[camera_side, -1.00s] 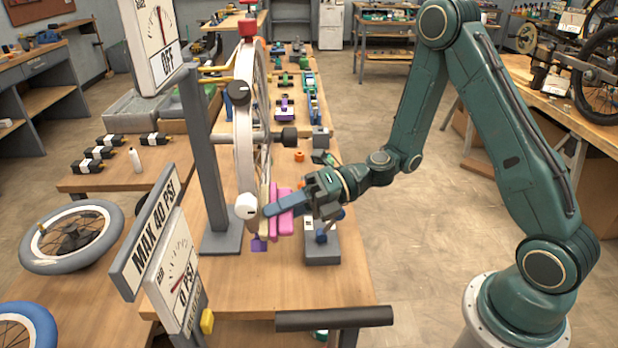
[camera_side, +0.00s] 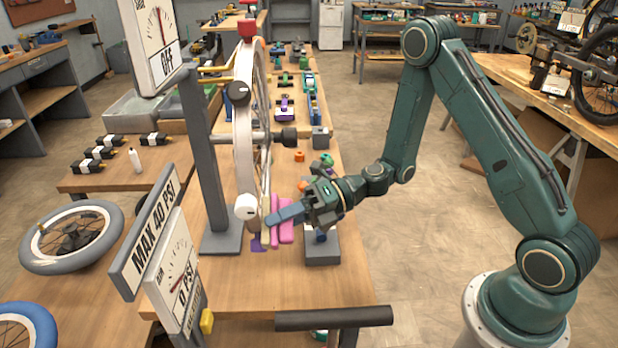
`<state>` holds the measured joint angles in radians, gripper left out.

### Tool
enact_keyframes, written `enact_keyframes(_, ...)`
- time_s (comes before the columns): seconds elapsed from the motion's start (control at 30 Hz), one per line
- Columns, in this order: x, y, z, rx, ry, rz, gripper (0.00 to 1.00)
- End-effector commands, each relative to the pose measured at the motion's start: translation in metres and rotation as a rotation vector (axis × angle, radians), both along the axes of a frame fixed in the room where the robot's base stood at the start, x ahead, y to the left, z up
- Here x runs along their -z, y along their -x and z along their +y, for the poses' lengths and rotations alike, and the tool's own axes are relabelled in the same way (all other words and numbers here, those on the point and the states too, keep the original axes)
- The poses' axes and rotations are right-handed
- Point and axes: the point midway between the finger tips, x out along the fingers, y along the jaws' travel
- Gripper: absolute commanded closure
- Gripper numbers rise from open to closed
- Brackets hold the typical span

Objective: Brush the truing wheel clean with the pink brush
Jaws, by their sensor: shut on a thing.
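The truing wheel (camera_side: 256,130) stands upright and edge-on in its stand on the bench. The pink brush (camera_side: 286,222) is beside the lower part of the wheel, with its pale bristle side toward the wheel. My gripper (camera_side: 283,216) reaches in from the right and is shut on the brush. The bristles overlap the wheel's lower rim in this view, so I cannot tell whether they touch it.
A grey post (camera_side: 200,150) with an OFF gauge (camera_side: 160,45) stands left of the wheel. The MAX 40 PSI sign (camera_side: 147,232) is in front. A small grey stand (camera_side: 322,245) sits right of the brush. Bare bench (camera_side: 270,285) lies in front.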

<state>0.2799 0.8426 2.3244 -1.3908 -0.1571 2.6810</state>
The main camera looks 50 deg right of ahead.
Motion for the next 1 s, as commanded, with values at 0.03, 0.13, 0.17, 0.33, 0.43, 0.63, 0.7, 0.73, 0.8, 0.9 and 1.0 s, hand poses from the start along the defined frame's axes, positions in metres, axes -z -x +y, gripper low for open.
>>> enact_keyframes(0.03,0.005,-0.003,-0.002,0.006,0.003,0.001,0.91)
enact_keyframes(0.13,0.011,-0.004,-0.004,0.005,0.003,0.001,0.91)
enact_keyframes(0.17,0.013,-0.004,-0.004,0.005,0.003,0.001,0.91)
enact_keyframes(0.33,0.022,-0.006,-0.007,0.004,0.002,0.001,0.91)
enact_keyframes(0.43,0.024,-0.006,-0.008,0.002,0.002,0.001,0.91)
enact_keyframes(0.63,0.025,-0.006,-0.008,0.002,0.001,0.000,0.91)
enact_keyframes(0.7,0.025,-0.006,-0.008,0.001,0.001,0.001,0.91)
enact_keyframes(0.73,0.025,-0.006,-0.008,0.001,0.001,0.001,0.91)
enact_keyframes(0.8,0.025,-0.006,-0.009,0.001,0.001,0.001,0.91)
enact_keyframes(0.9,0.025,-0.004,-0.011,0.002,0.001,0.001,0.91)
enact_keyframes(1.0,0.025,-0.001,-0.015,0.005,0.002,0.002,0.91)
